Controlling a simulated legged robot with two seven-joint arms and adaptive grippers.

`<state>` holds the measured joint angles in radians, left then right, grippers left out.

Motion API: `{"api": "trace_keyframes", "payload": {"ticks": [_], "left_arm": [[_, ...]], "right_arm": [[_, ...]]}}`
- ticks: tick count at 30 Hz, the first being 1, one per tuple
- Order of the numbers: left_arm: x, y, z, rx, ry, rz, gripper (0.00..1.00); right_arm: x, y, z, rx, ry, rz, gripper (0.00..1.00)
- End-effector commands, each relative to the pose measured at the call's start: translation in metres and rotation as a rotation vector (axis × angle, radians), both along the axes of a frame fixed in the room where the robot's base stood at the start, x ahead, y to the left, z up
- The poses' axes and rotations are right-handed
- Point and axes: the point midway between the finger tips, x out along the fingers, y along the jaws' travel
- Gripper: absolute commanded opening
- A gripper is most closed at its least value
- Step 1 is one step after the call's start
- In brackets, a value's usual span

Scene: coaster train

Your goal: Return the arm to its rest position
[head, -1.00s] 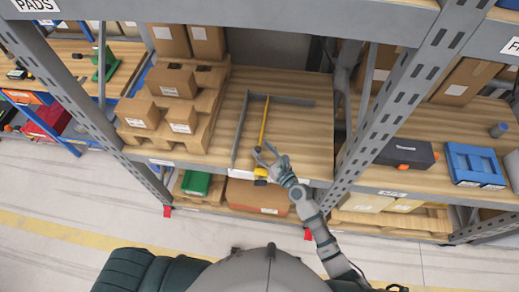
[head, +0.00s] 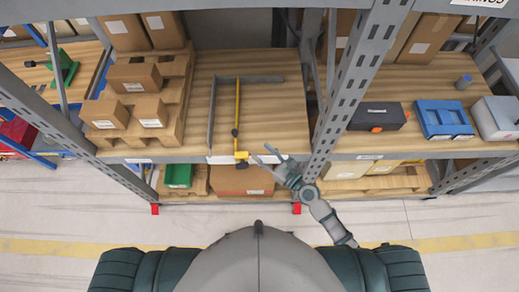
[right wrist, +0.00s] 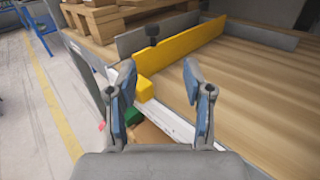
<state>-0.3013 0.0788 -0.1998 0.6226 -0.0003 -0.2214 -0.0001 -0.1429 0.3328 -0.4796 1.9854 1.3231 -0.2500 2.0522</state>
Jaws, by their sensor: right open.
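My right gripper (head: 268,154) is open and empty in the head view, just in front of the shelf's front edge and right of the yellow bar. In the right wrist view its two fingers (right wrist: 195,85) stand apart with nothing between them. The yellow bar (head: 237,115) lies on the wooden shelf with its near end at the front edge; it also shows in the right wrist view (right wrist: 180,52). It lies beside a grey L-shaped piece (head: 211,115). My left gripper is in neither view.
A grey upright post (head: 350,90) stands close to my right arm. Cartons (head: 140,75) sit on a pallet at left. A blue case (head: 443,118) and a dark toolbox (head: 378,115) sit on the right bay's shelf. The floor (head: 80,215) before the shelving is clear.

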Motion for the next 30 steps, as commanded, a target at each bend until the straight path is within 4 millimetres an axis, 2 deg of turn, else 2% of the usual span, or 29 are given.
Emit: {"api": "trace_keyframes", "payload": {"ticks": [12, 16, 20, 23, 24, 27, 30], "left_arm": [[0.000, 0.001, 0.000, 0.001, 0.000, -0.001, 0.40], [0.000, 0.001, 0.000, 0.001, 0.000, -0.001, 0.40], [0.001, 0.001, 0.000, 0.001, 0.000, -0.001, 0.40], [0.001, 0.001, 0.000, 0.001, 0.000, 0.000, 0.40], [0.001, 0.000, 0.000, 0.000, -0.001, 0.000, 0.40], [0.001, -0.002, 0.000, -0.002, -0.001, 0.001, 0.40], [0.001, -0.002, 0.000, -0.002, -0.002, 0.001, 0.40]], "right_arm": [[0.000, 0.001, 0.000, -0.001, -0.001, 0.001, 0.51], [-0.009, 0.003, -0.001, -0.105, -0.075, 0.032, 0.51], [-0.038, 0.007, -0.012, -0.471, -0.324, 0.140, 0.51], [-0.066, -0.001, -0.036, -0.895, -0.580, 0.286, 0.51], [-0.076, -0.010, -0.047, -1.066, -0.675, 0.361, 0.51], [-0.098, -0.039, -0.071, -1.420, -0.847, 0.561, 0.51], [-0.115, -0.069, -0.088, -1.660, -0.945, 0.761, 0.51]]}}
